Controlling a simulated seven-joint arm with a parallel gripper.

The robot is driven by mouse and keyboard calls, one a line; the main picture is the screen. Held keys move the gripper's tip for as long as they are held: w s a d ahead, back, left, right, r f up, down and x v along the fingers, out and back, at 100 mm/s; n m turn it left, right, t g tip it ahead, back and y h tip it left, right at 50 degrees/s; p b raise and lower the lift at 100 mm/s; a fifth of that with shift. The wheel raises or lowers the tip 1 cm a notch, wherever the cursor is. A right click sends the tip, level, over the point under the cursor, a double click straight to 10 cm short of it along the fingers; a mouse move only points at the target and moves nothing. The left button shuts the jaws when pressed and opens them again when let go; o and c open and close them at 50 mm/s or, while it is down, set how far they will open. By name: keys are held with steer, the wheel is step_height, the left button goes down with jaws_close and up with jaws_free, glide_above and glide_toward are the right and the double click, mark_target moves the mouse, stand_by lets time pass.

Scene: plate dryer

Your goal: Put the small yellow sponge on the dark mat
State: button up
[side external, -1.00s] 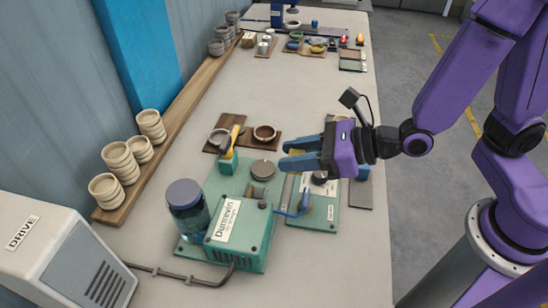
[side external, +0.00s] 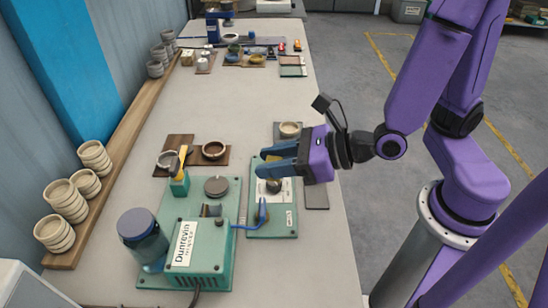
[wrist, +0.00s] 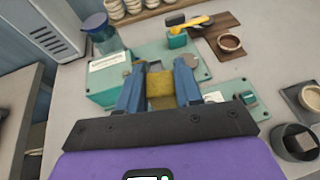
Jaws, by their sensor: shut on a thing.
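The small yellow sponge (wrist: 160,90) is gripped between the two blue fingers of my gripper (wrist: 159,88) in the wrist view. In the side view my gripper (side external: 264,162) is raised over the green plate beside the machine, and its fingers mostly hide the sponge. A dark grey mat (side external: 317,196) lies to the right of that plate, partly hidden under my gripper. A small bowl (side external: 289,129) stands at its far end. Brown dark boards (side external: 180,142) lie beyond the machine; I cannot tell which one the task calls the dark mat.
The green machine (side external: 208,262) with a blue-lidded jar (side external: 143,238) stands at the front left. A green holder (side external: 179,186) with a yellow-handled tool rises behind it. A brown bowl (side external: 213,150) sits on the boards. Stacked bowls line the left wall shelf. The table middle beyond is clear.

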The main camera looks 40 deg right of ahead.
steer(key=w+d+f+m+t+h, duration=0.1)
steer(key=d+f+m+t+h, duration=0.3)
steer(key=m+h, duration=0.3)
steer(key=m+g+h, duration=0.3)
steer(key=m+h, duration=0.3)
steer(key=h, duration=0.1)
glide_above(317, 199)
step_height(317, 199, down, 2)
steer(key=shift+f, duration=3.5)
steer(key=shift+f, duration=0.45)
steer(key=o, duration=1.5)
steer(key=shift+r, duration=3.45)
